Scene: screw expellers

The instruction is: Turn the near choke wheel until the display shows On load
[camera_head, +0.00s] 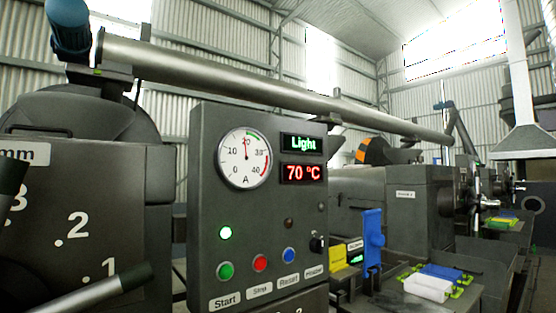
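The near choke wheel (468,192) appears to be the dark handwheel with a silver crank handle, on the end of the grey machine body at right. A similar wheel (513,187) shows farther back. The upper display (303,143) on the grey control panel (205,170) reads "Light" in green. The lower display (303,173) reads 70 °C in red. The ammeter dial (244,158) has its needle pointing nearly straight up, near 20 A, by the start of the green arc. Neither of my grippers is in view.
A blue upright piece (373,240) and a tray with white and blue blocks (428,287) stand before the machine. A lever (80,299) crosses the lower left.

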